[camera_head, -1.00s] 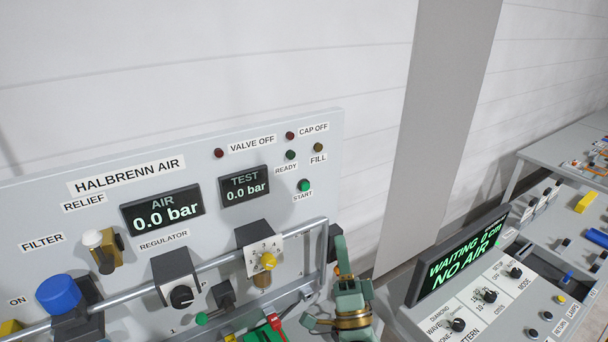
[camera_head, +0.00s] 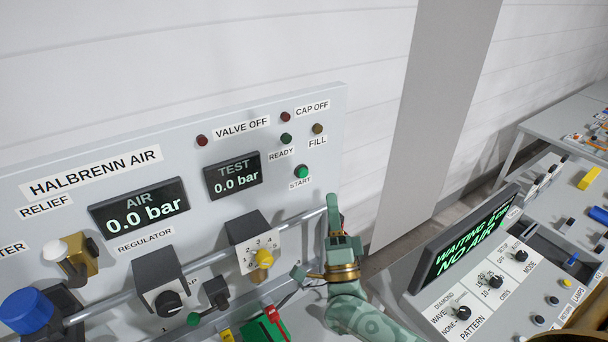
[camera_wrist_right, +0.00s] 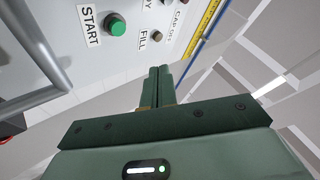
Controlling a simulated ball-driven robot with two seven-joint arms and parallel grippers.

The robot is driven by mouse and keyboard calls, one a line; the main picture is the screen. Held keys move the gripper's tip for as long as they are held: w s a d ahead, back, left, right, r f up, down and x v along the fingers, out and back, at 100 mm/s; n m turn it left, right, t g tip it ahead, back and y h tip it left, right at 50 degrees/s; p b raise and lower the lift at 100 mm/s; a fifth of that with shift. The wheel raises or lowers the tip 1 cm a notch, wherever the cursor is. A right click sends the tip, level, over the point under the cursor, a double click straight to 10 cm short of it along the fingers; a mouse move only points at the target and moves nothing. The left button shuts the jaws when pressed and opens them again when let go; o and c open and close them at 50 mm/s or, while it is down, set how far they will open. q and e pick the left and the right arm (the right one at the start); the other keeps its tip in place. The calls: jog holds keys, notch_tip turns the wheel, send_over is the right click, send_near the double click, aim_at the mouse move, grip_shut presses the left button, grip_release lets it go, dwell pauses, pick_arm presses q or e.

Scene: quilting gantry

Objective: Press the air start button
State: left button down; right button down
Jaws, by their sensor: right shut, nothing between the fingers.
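The green air start button (camera_head: 301,171) sits on the grey Halbrenn Air panel (camera_head: 330,130), just above its START label. In the right wrist view the button (camera_wrist_right: 115,26) shows at the upper left, beside the START label. My right gripper (camera_head: 332,202) is shut and empty, with its fingers pointing up. It is below and to the right of the button, apart from it in the head view. In the right wrist view its closed fingertips (camera_wrist_right: 159,72) show below and right of the button. My left gripper is out of view.
A metal rail (camera_head: 205,262) runs across the panel's front, close to my right gripper. The yellow selector knob (camera_head: 264,259) is left of the gripper. A console display reading NO AIR (camera_head: 465,240) stands to the right. AIR (camera_head: 140,211) and TEST (camera_head: 233,176) displays read 0.0 bar.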

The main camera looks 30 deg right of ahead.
aim_at(303, 173)
jog(key=w+b, duration=0.2)
jog(key=w, duration=0.5)
jog(key=shift+a, duration=0.35)
jog(key=shift+b, duration=0.3)
dwell(1.4)
jog(key=shift+w+d+r+b, duration=0.2)
jog(key=shift+r+b, duration=0.1)
jog(key=shift+r, duration=0.3)
dwell(1.2)
dwell(0.8)
jog(key=s+p, duration=0.1)
jog(key=s+f+p, duration=0.1)
jog(key=s, duration=0.1)
jog(key=shift+s+a+f, duration=0.1)
jog(key=shift+s, duration=0.15)
dwell(0.4)
jog(key=shift+s, duration=0.1)
